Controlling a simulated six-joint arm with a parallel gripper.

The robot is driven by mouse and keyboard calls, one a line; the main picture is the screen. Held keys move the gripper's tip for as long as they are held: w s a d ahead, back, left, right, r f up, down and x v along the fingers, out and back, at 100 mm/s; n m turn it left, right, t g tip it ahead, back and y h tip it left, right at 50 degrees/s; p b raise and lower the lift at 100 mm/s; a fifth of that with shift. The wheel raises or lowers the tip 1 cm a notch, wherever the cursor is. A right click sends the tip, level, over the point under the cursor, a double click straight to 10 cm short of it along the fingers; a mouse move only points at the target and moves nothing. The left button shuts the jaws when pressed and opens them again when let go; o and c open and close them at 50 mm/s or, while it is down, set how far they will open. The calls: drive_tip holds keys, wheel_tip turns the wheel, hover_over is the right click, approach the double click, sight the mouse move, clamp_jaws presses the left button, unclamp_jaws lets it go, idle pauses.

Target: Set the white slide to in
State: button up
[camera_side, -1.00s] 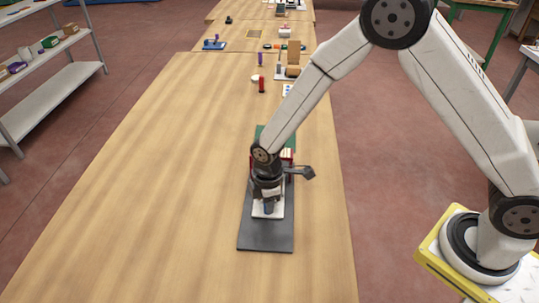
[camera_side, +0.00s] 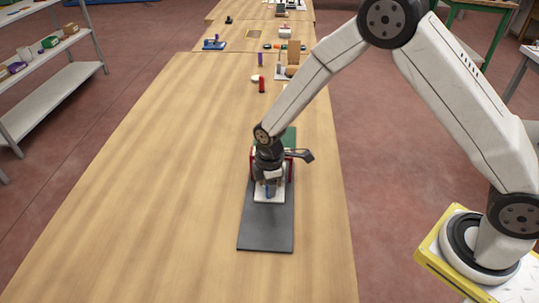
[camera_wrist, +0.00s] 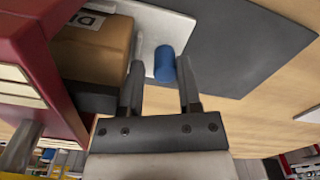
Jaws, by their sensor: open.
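The white slide (camera_side: 270,196) lies on a dark grey base plate and runs under the red housing (camera_side: 252,166). It shows as a white strip in the wrist view (camera_wrist: 158,27). A blue round knob (camera_wrist: 165,64) stands at the slide; it also shows in the side view (camera_side: 267,190). My gripper (camera_wrist: 160,66) is open, pointing down, with one finger on each side of the knob. The left finger is close to the knob; contact is unclear. My wrist hides much of the housing in the side view.
The dark base plate (camera_side: 266,232) is bare in front of the slide. A brown block with a printed label (camera_wrist: 95,45) sits by the red housing. A red cylinder (camera_side: 262,85) and other small items stand farther back. The wooden table at left is clear.

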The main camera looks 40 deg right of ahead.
drive_tip(key=shift+r, duration=3.9)
drive_tip(key=s+d+r+m+t, duration=0.1)
drive_tip(key=s+d+r+m, duration=0.2)
drive_tip(key=s+d+m, duration=0.2)
drive_tip(key=s+d+r+m+t, duration=0.1)
drive_tip(key=s+d+r+m, duration=0.2)
drive_tip(key=s+d+m, duration=0.2)
drive_tip(key=s+m, duration=0.3)
drive_tip(key=s, duration=0.2)
drive_tip(key=shift+s+t, duration=0.3)
drive_tip(key=shift+s, duration=0.1)
